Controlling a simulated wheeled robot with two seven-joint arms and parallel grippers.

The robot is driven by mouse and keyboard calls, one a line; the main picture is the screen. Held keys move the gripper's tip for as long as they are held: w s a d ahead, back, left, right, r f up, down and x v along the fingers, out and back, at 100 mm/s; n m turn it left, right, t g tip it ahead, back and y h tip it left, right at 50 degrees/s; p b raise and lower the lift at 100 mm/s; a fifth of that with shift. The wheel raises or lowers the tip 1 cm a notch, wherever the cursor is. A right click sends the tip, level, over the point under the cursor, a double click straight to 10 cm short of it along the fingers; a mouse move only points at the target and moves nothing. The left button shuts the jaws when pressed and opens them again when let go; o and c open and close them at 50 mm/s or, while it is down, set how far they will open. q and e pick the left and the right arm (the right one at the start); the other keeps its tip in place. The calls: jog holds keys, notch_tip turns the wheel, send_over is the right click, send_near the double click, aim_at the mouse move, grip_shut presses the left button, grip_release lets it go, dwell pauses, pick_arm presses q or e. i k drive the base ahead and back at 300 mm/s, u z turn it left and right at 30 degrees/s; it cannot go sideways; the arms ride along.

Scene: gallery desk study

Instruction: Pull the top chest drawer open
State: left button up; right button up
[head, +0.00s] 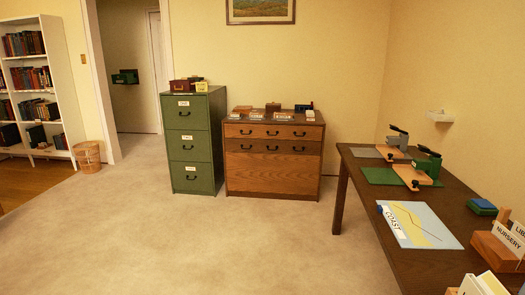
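The wooden chest (272,175) stands against the back wall, right of a green filing cabinet. Its top drawer (259,131) is a lighter wood band across the front with several small dark pulls, and it looks shut. A darker band with more dark pulls (271,148) lies just below it, also flush with the front. Neither of my grippers shows in the head view, so I cannot see whether they are open or shut.
The green filing cabinet (190,150) stands close against the chest's left side. Small labelled items (256,115) sit on the chest top. A dark desk (375,205) with several items runs along the right. Open carpet (220,245) lies before the chest.

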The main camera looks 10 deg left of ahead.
aim_at(260, 131)
jog(key=u, duration=0.2)
jog(key=i, duration=1.55)
jog(key=u, duration=0.35)
jog(key=i, duration=2.1)
jog(key=u, duration=0.05)
